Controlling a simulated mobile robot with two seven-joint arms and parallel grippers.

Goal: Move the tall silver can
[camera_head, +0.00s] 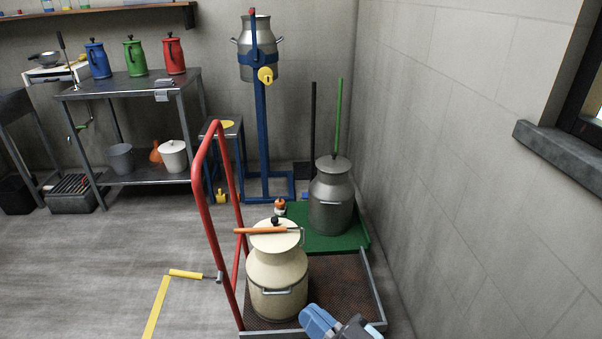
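A tall silver can (331,208) with a lid stands upright on a green mat (352,238) in the corner by the right wall. Another silver can (259,58) is held high on a blue stand. A cream can (277,274) with a lid stands upright on a trolley (340,285) with a rusty-brown deck, in front of the mat. My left gripper is out of view.
The trolley's red handle (201,194) rises on its left side. An orange-handled bar (262,231) crosses the cream can's top. Brooms lean behind the silver can. A metal table (135,88) with coloured jugs stands left. Floor left of the trolley is mostly clear.

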